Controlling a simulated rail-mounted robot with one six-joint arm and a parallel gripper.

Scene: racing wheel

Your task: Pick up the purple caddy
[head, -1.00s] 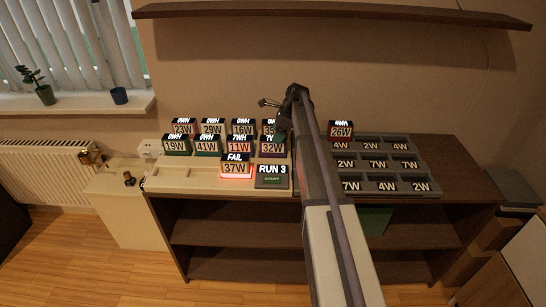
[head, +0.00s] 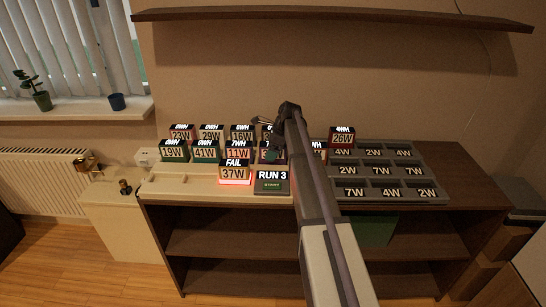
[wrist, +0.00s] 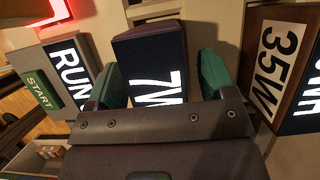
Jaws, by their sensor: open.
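The purple caddy (wrist: 133,33) has a dark display face reading 7W and shows between my fingers in the wrist view. In the head view the same caddy (head: 268,155) is in the front row, mostly hidden behind my gripper. My gripper (wrist: 160,80) is open, with one green finger on each side of the caddy. Whether the fingers touch it I cannot tell. In the head view my gripper (head: 270,140) is over the caddy's place, partly hidden by my own arm.
The 35W caddy (wrist: 275,65) stands close on one side, and the RUN 3 start box (head: 271,182) on the other. The 37W caddy (head: 234,173) is lit red under FAIL. More caddies stand left. A grey slotted tray (head: 430,175) lies right.

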